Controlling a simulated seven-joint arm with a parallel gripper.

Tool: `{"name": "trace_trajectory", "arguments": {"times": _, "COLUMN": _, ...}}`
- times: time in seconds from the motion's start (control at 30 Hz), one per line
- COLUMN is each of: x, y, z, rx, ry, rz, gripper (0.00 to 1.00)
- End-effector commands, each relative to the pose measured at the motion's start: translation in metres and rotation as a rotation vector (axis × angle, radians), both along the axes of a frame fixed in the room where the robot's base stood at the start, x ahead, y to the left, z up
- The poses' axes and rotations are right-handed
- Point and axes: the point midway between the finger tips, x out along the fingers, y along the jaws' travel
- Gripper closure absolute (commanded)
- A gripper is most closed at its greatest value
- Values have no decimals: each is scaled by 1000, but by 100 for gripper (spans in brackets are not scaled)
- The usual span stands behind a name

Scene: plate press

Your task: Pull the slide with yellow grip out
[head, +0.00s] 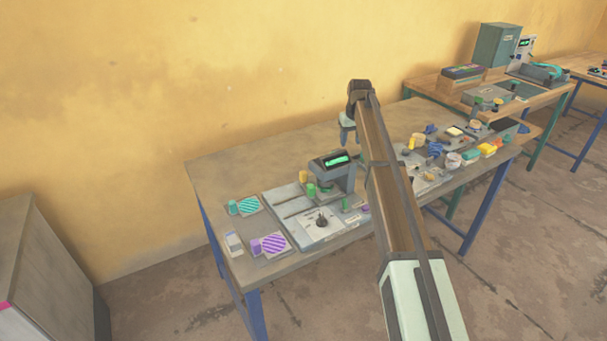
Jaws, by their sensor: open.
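The plate press (333,172), dark grey with a lit green display, stands on the long table. A yellow grip (303,176) shows as a small upright block at the press's left, behind a green one (311,190). The slide under the yellow grip is too small to make out clearly. My gripper (348,136) points down above and behind the press, apart from the yellow grip and to its right. It is open, and I see nothing in it. My arm crosses the table and hides part of it right of the press.
A light base plate (290,208) lies before the press. Teal (249,205) and purple (273,244) striped plates lie at the left. The table's back left is bare.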

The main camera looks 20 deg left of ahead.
Motion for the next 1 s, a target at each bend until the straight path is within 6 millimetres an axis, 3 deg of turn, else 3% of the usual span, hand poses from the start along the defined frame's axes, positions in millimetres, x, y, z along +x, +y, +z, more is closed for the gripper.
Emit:
{"name": "trace_trajectory", "arguments": {"times": 0.03, "x": -13, "y": 28, "z": 8, "rx": -19, "ry": 19, "rz": 50, "gripper": 51}}
{"name": "trace_trajectory", "arguments": {"times": 0.2, "x": -62, "y": 91, "z": 25, "rx": -69, "ry": 100, "rz": 180, "gripper": 51}}
{"name": "trace_trajectory", "arguments": {"times": 0.4, "x": -107, "y": 132, "z": 39, "rx": -100, "ry": 178, "rz": 272, "gripper": 51}}
{"name": "trace_trajectory", "arguments": {"times": 0.67, "x": -121, "y": 142, "z": 34, "rx": -110, "ry": 204, "rz": 299, "gripper": 51}}
{"name": "trace_trajectory", "arguments": {"times": 1.0, "x": -121, "y": 142, "z": -20, "rx": -109, "ry": 203, "rz": 297, "gripper": 51}}
